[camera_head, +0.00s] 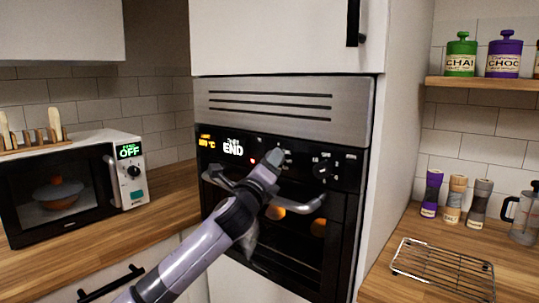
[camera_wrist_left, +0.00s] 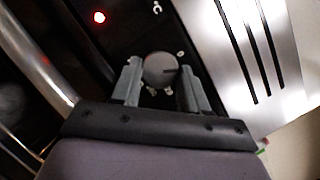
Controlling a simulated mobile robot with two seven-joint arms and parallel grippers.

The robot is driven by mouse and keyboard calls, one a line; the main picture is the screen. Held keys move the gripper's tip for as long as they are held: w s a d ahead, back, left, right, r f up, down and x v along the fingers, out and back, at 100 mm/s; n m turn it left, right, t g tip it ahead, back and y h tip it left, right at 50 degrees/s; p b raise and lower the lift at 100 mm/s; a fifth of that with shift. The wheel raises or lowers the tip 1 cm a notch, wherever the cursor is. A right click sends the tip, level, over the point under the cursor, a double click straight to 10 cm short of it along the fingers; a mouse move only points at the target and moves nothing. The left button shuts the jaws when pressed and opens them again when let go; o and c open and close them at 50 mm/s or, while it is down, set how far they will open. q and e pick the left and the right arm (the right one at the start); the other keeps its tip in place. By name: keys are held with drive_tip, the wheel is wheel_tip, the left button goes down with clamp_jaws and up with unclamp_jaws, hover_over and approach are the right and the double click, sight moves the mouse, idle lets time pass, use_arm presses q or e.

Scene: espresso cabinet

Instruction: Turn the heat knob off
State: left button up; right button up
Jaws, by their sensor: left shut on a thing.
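The oven (camera_head: 285,110) has a dark control panel with a lit "END" display (camera_head: 232,147), an orange temperature readout (camera_head: 206,141) and a red light (camera_head: 252,161). My left gripper (camera_head: 275,160) is at the panel, just right of the red light. In the left wrist view its two fingers (camera_wrist_left: 160,78) are on either side of the round grey left oven knob (camera_wrist_left: 160,68) and shut on it. The pointer line on the knob points to the right there. The red light (camera_wrist_left: 99,17) is lit. The right oven knob (camera_head: 325,168) is free. My right gripper is out of view.
The oven door handle (camera_head: 310,205) runs below the panel, behind my left arm. A microwave (camera_head: 60,190) showing "OFF" stands on the left counter. A wire rack (camera_head: 442,268) and several shakers (camera_head: 453,199) are on the right counter.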

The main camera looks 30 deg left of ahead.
use_arm(q)
drive_tip(key=n+p, duration=0.1)
drive_tip(key=n+g+p, duration=0.1)
drive_tip(key=n, duration=0.1)
drive_tip(key=shift+d+r+y, duration=0.1)
drive_tip(key=shift+r+y, duration=0.15)
drive_tip(key=shift+y, duration=0.15)
drive_tip(key=shift+n+g, duration=0.3)
drive_tip(key=shift+n, duration=0.5)
drive_tip(key=shift+n+g+p, duration=0.3)
drive_tip(key=shift+n+g, duration=0.1)
drive_tip(key=shift+n, duration=0.5)
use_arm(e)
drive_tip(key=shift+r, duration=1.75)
use_arm(q)
drive_tip(key=o, duration=1.1)
drive_tip(key=shift+c, duration=0.2)
drive_tip(key=b+v, duration=0.1)
drive_tip(key=v, duration=0.6)
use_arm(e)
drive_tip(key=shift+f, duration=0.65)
